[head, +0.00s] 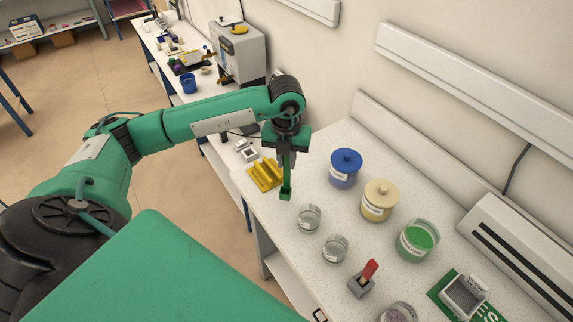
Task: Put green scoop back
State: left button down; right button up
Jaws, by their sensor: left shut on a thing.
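The green scoop (286,191) hangs upright below my left gripper (287,160), its small square cup at the bottom. My left gripper is shut on the scoop's upper part, which the fingers partly hide. The scoop is above the white speckled table (285,239), just right of a yellow grooved rest (263,176) near the table's far left. I cannot tell its exact height. My right gripper is out of view.
A blue lidded jar (345,168) and a cream lidded jar (379,202) stand right of the scoop. Two clear glass cups (308,218) (334,248) stand in front. A red-handled tool (369,270) stands in a grey block. A grey box kiln (238,52) is behind.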

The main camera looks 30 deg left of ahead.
aim_at(287, 168)
pick_arm(q)
notch_tip(287, 168, down, 3)
jog(key=shift+f+p, duration=0.15)
jog(key=shift+p, duration=0.25)
jog(key=shift+f, duration=0.1)
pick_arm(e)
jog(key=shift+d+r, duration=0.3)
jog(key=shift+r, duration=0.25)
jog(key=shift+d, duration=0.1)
pick_arm(q)
jog(key=shift+f, duration=0.15)
jog(key=c, duration=1.3)
grip_release()
jog(key=shift+c, duration=0.2)
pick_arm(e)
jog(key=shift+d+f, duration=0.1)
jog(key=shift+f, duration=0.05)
